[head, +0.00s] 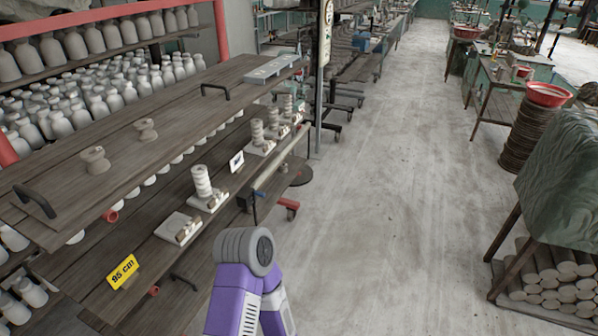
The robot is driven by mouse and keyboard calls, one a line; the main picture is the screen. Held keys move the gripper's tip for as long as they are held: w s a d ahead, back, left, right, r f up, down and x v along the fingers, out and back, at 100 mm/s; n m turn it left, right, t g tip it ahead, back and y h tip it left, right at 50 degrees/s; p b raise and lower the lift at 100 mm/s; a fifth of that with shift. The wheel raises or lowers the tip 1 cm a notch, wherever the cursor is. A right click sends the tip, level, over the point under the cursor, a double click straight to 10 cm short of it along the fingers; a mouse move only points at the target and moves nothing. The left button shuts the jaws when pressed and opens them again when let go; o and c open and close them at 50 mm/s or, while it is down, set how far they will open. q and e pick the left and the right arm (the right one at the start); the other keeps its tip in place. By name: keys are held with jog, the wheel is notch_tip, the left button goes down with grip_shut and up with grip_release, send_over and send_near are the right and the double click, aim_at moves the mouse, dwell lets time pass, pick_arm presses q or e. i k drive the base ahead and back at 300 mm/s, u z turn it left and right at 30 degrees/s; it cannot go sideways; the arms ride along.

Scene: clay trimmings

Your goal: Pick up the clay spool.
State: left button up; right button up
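Two small grey-brown spool-shaped clay pieces stand upright on the upper dark wooden board at the left. The nearer clay spool (96,160) is towards the board's near end, and the other clay spool (146,130) stands a little farther back and to the right. Both have a narrow waist, and nothing touches them but the board (190,112). A purple arm of mine with a grey round joint rises at the bottom middle, right of the shelves. Neither gripper shows in the picture.
The board has dark handles (35,201) and a pale slotted block (272,69) at its far end. A lower shelf holds stacked pale discs (202,181) on square plates and a yellow 95 cm sign (122,271). Bottles fill racks behind. The concrete floor (390,190) is clear.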

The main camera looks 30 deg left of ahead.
aim_at(283, 169)
jog(key=z, duration=0.1)
jog(key=i, duration=1.6)
jog(key=u, duration=0.45)
jog(key=i, duration=1.6)
jog(key=u, duration=1.95)
jog(key=i, duration=0.75)
jog(key=u, duration=0.65)
